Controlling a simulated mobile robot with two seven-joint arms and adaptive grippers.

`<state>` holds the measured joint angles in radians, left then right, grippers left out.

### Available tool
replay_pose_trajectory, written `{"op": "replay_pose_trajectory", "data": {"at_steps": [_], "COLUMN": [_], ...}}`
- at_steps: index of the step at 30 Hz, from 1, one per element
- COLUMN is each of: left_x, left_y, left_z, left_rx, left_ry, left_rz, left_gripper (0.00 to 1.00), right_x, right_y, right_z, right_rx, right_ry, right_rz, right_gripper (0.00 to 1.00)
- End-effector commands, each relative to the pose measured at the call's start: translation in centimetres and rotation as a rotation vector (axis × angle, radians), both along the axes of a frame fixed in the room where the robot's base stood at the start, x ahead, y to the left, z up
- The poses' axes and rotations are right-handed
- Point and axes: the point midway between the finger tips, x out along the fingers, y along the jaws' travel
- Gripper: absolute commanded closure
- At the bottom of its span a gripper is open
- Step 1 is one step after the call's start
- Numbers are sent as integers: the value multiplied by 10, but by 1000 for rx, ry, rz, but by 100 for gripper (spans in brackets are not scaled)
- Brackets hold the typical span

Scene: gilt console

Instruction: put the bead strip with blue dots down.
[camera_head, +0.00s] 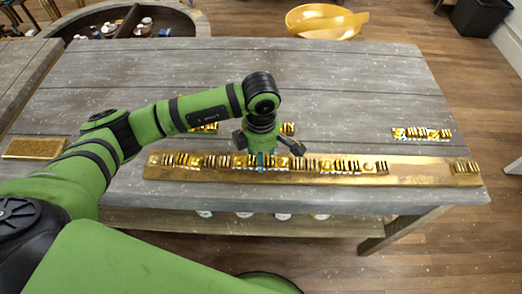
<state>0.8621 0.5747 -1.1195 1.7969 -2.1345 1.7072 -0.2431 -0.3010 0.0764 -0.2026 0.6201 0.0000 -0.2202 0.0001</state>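A long gilt board (425,171) lies along the near edge of the grey table (350,90). A row of gold bead strips (180,160) with dark ridges stands on it. My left gripper (268,148) is above the middle of this row, its two dark fingers spread apart. A small blue-teal patch (261,160) shows just below it, on or beside a gold strip. Dots are too small to make out clearly, and the gripper hides part of the row. My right gripper is not in view.
Another gold strip (422,134) lies at the table's right, and gold pieces (205,128) show partly behind my arm. A flat gold plate (33,148) lies at left. A yellow chair (325,21) stands behind. The table's back half is clear.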

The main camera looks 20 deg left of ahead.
Motion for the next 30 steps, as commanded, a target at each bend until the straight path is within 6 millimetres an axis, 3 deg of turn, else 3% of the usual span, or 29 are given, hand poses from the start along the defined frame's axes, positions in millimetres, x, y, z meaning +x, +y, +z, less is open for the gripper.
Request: {"op": "replay_pose_trajectory", "data": {"at_steps": [14,15,16,17,30], "left_x": [1,1,0,0,1], "left_y": [0,0,0,0,0], "left_z": [-13,-12,-11,-11,-5], "left_rx": [0,0,0,-1,-1], "left_ry": [-2,-2,-2,-1,-3], "left_rz": [-2,-1,-1,-1,-1], "left_gripper": [88,45,33,29,29], "right_x": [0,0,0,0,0], "right_y": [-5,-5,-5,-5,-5], "right_z": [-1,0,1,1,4], "right_rx": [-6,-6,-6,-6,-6], "right_ry": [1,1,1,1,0], "right_rz": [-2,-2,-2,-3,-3], "right_gripper": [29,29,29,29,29]}}
